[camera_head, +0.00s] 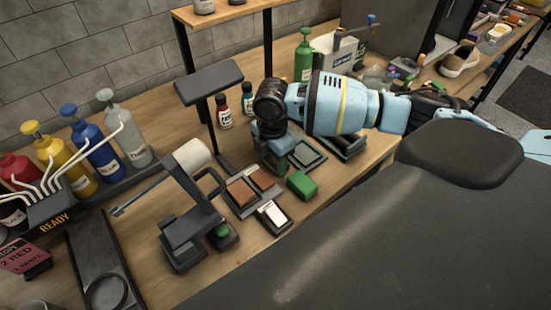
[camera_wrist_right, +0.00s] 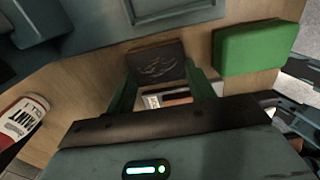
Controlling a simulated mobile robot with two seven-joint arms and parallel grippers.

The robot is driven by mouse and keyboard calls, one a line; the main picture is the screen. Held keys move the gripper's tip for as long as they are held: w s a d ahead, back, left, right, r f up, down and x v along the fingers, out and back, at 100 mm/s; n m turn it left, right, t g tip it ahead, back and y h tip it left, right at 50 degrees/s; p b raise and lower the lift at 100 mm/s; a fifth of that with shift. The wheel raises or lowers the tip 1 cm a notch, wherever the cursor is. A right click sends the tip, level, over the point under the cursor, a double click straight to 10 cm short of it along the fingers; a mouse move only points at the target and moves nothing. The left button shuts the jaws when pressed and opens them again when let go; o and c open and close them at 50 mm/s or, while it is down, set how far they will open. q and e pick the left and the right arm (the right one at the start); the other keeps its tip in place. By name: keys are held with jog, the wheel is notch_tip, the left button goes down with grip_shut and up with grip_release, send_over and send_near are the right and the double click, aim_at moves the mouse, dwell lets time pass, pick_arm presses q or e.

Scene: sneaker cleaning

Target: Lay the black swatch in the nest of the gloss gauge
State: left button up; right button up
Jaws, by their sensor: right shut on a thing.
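My right gripper (camera_head: 277,163) points down over the bench, beside a green block (camera_head: 302,185). In the right wrist view its two green fingers (camera_wrist_right: 165,83) are shut on a dark, nearly black swatch (camera_wrist_right: 156,62) with faint marks on its face. In the head view my gripper hides the swatch. A flat dark unit with a pale panel (camera_head: 308,153) lies just behind and right of the gripper. It may be the gloss gauge's nest, but I cannot tell for certain. My left gripper is not in view.
Brown swatches (camera_head: 241,191) and a white one (camera_head: 271,214) lie in dark holders left of the green block. A dark stand (camera_head: 208,82) and a roller device (camera_head: 190,215) stand further left. Small bottles (camera_head: 223,111) stand behind. Bare wood shows near the front edge.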

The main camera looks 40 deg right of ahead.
aim_at(273, 163)
jog(key=shift+r, duration=0.15)
